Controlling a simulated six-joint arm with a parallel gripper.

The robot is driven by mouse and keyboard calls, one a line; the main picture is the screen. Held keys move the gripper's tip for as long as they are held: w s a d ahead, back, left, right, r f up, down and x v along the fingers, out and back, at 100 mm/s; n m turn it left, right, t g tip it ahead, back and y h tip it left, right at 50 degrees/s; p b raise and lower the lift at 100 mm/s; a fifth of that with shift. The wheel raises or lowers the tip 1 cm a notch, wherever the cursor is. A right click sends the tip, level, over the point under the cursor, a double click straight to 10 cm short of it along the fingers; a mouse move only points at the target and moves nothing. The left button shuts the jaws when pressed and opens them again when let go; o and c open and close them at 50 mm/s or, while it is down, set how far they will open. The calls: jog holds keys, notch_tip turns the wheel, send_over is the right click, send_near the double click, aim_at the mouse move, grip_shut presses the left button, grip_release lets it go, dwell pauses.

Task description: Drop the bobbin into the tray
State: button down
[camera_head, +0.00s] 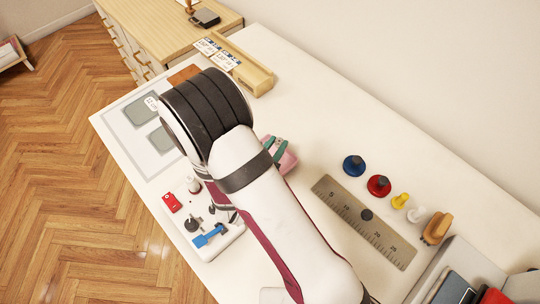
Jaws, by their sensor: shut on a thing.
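My white arm with dark bands (250,180) crosses the middle of the view and covers much of the table. My gripper is hidden behind it, so its jaws and anything between them do not show. A white tray-like holder (232,238) stands at the table's front edge, left of the arm, with a blue piece (208,236) and dark knobs on it. I cannot make out a bobbin for certain. Small round pieces in blue (353,165), red (379,185), yellow (399,201) and white (415,215) stand in a row at the right.
A grey ruler (345,207) lies right of the arm with a small dark piece on it. A pink item (284,155) is partly behind the arm. A red item (172,202) lies near the front edge. A pale box (420,288) stands lower right. The back right table is clear.

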jog(key=shift+f, duration=0.15)
jog(key=c, duration=0.6)
grip_release()
jog(key=shift+s, duration=0.1)
jog(key=v, duration=1.5)
jog(key=shift+s+a, duration=0.2)
jog(key=shift+s, duration=0.1)
